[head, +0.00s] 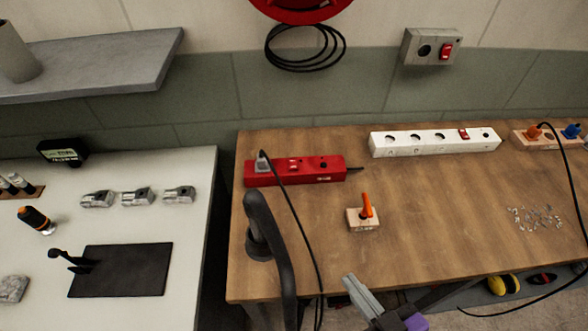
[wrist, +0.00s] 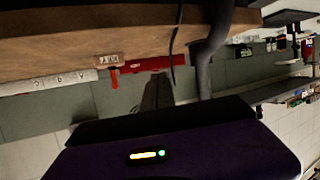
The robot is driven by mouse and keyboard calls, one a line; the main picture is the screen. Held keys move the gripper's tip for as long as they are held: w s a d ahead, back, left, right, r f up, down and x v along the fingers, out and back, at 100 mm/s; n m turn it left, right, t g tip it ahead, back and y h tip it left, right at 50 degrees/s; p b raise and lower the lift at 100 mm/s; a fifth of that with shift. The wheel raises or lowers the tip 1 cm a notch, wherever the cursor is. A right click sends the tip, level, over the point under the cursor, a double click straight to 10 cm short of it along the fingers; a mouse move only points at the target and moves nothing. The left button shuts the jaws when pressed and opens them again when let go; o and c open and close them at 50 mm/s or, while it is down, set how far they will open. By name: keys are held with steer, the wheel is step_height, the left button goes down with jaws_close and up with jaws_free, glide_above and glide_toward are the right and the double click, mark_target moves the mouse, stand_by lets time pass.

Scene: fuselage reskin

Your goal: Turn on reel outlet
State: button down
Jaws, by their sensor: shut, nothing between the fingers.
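A grey wall box (head: 418,44) with a round dark socket and a red rocker switch (head: 447,51) is mounted on the wall at the upper right in the head view. A red reel (head: 300,8) with coiled black cable hangs to its left, partly cut off by the top edge. Whether the switch is on or off is too small to tell. My gripper (head: 349,281) is shut and empty at the bottom of the head view, near the table's front edge and far from the wall box. Its dark fingers also show in the wrist view (wrist: 157,92).
The wooden table (head: 440,220) holds a red power strip (head: 335,172) with a plug in it, a white power strip (head: 400,148), and a small wooden block (head: 355,224) with an orange handle. A dark curved post (head: 268,225) and hanging cable stand at the table's left.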

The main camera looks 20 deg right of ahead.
steer(key=w, duration=0.4)
steer(key=w+h, duration=0.1)
steer(key=w, duration=0.4)
steer(key=w+a+m+h+b, duration=0.1)
steer(key=w, duration=0.3)
steer(key=shift+w+r, duration=0.15)
steer(key=shift+r, duration=0.05)
steer(key=w+a+r+m+h+b, duration=0.1)
steer(key=w+r+m+h, duration=0.2)
steer(key=w+r, duration=0.3)
steer(key=w, duration=0.3)
steer(key=shift+r+m+g, duration=0.4)
steer(key=p, duration=0.2)
glide_above(293, 164)
steer(key=s, duration=0.3)
steer(key=f, duration=0.3)
steer(key=shift+w+a+f, duration=0.25)
steer(key=shift+a+f, duration=0.05)
steer(key=shift+a, duration=0.05)
steer(key=f, duration=0.2)
steer(key=shift+s+a+f, duration=0.15)
steer(key=shift+s+f, duration=0.2)
steer(key=shift+s, duration=0.05)
steer(key=shift+f, duration=0.65)
